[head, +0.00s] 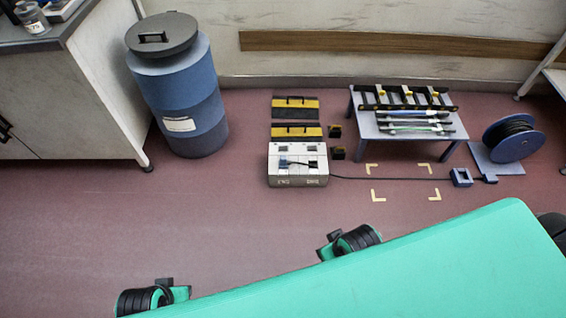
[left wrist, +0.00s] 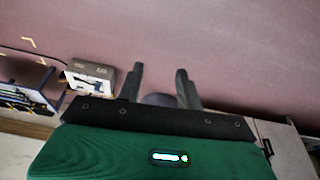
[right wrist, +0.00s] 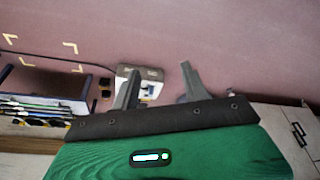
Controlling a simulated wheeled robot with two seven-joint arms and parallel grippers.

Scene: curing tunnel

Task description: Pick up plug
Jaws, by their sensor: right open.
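A small blue plug (head: 284,162) with a dark cable sits on top of the white socket box (head: 297,181) on the floor. Whether it is seated in an opening I cannot tell. In the right wrist view the box (right wrist: 150,73) shows partly behind a finger, with a blue piece (right wrist: 148,88) on it. My right gripper (right wrist: 159,67) is open and empty, apart from the box. My left gripper (left wrist: 160,68) is open and empty. The box (left wrist: 90,72) lies left of its fingers in the left wrist view. Neither gripper's fingers show in the head view.
A blue drum (head: 178,90) stands left of the box. A low table (head: 400,148) with rods stands behind right. A cable reel (head: 513,138) and a blue block (head: 460,177) lie at the right. Yellow corner marks (head: 378,196) frame clear floor with a cable across it.

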